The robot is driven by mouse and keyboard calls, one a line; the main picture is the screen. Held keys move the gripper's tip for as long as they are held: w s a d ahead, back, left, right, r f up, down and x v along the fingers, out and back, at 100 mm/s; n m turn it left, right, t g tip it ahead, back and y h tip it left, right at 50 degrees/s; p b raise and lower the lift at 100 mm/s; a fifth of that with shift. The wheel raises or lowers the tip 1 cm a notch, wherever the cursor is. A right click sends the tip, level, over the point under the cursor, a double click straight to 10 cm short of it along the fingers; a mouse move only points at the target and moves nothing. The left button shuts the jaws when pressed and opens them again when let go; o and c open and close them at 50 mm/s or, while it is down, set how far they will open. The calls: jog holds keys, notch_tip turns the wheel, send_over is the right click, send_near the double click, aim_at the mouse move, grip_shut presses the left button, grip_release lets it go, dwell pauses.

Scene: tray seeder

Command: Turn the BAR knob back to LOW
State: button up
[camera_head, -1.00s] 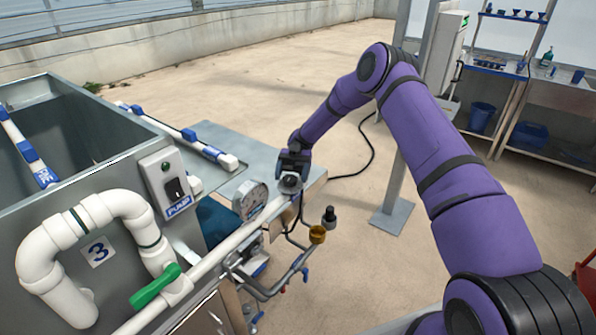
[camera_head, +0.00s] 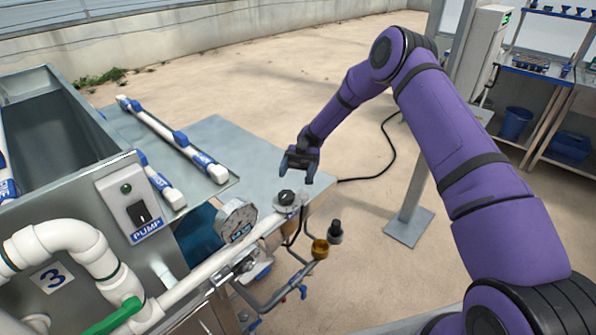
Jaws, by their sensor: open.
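A black knob (camera_head: 286,197) sits on top of a pale fitting at the end of the white pipe, beside the round gauge (camera_head: 237,222); it appears to be the BAR knob. Its markings are too small to read, so I cannot tell its setting. My gripper (camera_head: 298,178) is open and empty, fingers pointing down, just above and slightly behind the knob, with a small gap between them.
The PUMP switch box (camera_head: 140,207) and white pipe (camera_head: 190,280) with a green handle (camera_head: 112,317) are on the left. A black-topped part (camera_head: 335,230) and brass cup (camera_head: 320,248) stand right of the knob.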

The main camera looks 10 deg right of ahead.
jog(key=shift+a, duration=0.1)
jog(key=w+a+r+m+t+y, duration=0.3)
jog(key=w+a+m+t, duration=0.25)
jog(key=a+t, duration=0.25)
jog(key=w+a+r+m+t+y, duration=0.2)
jog(key=w+a+m+t, duration=0.2)
jog(key=a+m+t, duration=0.35)
jog(key=w+d+r+m+t+h, duration=0.1)
jog(key=w+r+m+t+h, duration=0.25)
jog(key=m+t, duration=0.35)
jog(key=m+g+h, duration=0.7)
jog(key=m+h, duration=0.3)
jog(key=m, duration=0.6)
send_near(286, 194)
jog(key=shift+t, duration=0.25)
notch_tip(286, 194, down, 9)
jog(key=shift+s+d+f, duration=0.15)
jog(key=shift+d, duration=0.05)
